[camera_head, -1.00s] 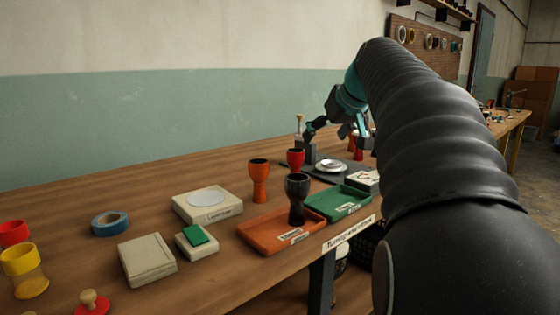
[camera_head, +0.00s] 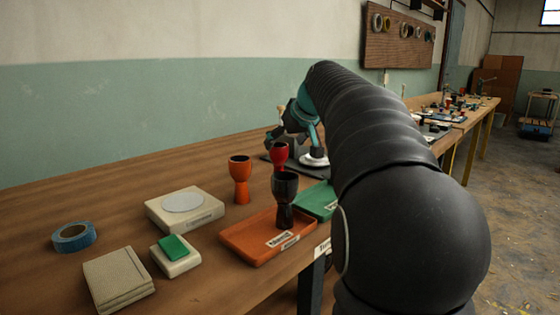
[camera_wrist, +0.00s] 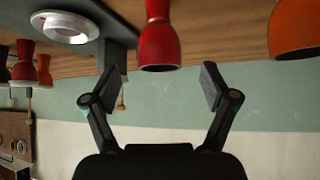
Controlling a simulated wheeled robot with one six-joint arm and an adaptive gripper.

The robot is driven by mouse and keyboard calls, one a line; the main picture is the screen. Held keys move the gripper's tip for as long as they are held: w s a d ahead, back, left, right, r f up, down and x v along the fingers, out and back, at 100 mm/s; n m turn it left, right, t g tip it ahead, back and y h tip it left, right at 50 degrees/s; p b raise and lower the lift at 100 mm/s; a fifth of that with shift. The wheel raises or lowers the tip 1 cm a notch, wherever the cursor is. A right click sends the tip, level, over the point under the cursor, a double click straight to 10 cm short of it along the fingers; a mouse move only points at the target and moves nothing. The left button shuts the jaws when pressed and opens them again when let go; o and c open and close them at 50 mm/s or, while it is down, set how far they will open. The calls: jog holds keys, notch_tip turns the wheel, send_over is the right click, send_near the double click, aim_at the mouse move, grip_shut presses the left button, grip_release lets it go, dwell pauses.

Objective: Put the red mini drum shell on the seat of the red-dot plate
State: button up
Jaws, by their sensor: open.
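The red mini drum shell (camera_head: 279,156) stands on the table behind the black drum, partly hidden by it. In the wrist view the red shell (camera_wrist: 158,40) hangs into the picture from the top, just beyond and between my open fingers. My gripper (camera_wrist: 160,86) is open and empty, with the shell not between its pads. In the head view my wrist is behind the red shell, and the fingers are mostly hidden. A pale round seat with a metal ring (camera_wrist: 65,27) lies on a dark mat and also shows in the head view (camera_head: 313,158).
An orange drum (camera_head: 240,180) stands close left of the red one; a black drum (camera_head: 285,200) stands on the orange tray (camera_head: 245,238). A green tray (camera_head: 318,198) is right of it. A white box (camera_head: 185,209) and blue tape (camera_head: 74,237) lie left.

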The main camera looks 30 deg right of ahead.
aim_at(281, 146)
jog(key=shift+x, duration=2.65)
jog(key=shift+w+r, duration=0.1)
jog(key=shift+r, duration=0.05)
jog(key=c, duration=1.4)
jog(key=shift+r, duration=0.1)
